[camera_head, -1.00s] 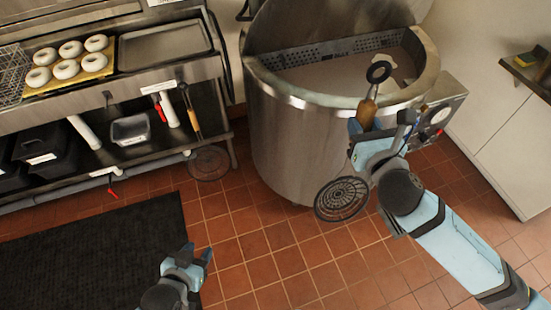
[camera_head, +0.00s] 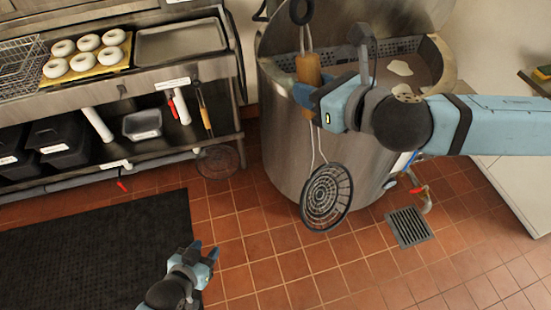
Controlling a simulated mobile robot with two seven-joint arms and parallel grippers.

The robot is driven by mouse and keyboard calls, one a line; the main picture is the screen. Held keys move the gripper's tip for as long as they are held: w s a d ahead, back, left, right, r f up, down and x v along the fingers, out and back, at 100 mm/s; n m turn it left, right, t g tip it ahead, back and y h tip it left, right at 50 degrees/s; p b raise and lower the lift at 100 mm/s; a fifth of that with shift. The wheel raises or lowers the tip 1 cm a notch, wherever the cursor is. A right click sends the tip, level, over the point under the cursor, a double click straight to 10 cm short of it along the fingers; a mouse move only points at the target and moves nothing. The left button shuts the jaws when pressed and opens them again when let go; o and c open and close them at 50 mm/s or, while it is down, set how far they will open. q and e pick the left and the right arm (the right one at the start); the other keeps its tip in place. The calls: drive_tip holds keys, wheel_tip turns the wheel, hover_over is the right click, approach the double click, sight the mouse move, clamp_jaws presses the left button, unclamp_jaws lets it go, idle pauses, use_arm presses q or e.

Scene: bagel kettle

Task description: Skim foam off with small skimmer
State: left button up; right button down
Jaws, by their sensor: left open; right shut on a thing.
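The small skimmer has a round dark slotted head (camera_head: 326,197), a thin wire shaft and a wooden handle (camera_head: 309,70) with a dark ring on top. My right gripper (camera_head: 308,92) is shut on the wooden handle, and the skimmer hangs with its head low in front of the kettle wall. The large steel kettle (camera_head: 290,150) stands behind it, holding greyish liquid (camera_head: 425,75) with pale foam patches (camera_head: 400,67). My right arm hides part of the kettle rim. My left gripper (camera_head: 203,250) is open and empty over the floor at the lower middle.
A second skimmer (camera_head: 217,160) with a wooden handle hangs at the shelf end. The steel counter at left holds several bagels on a board (camera_head: 86,62) and an empty tray (camera_head: 180,42). A floor drain (camera_head: 408,226) and a black mat (camera_head: 100,250) lie on the tiles.

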drive_tip(key=s+a+r+n+g+b, duration=0.1)
drive_tip(key=s+a+r+n+g, duration=0.3)
drive_tip(key=s+a+n+g, duration=0.75)
drive_tip(key=s+a+f+n+g+h+b, duration=0.2)
drive_tip(key=s+f+n+g+h, duration=0.15)
drive_tip(key=f, duration=0.45)
drive_tip(key=w+d+f+t+h, duration=0.2)
drive_tip(key=w+d, duration=0.3)
drive_tip(key=d, duration=0.3)
drive_tip(key=shift+w+f, duration=0.15)
drive_tip(key=shift+f, duration=0.65)
drive_tip(key=shift+h, duration=0.25)
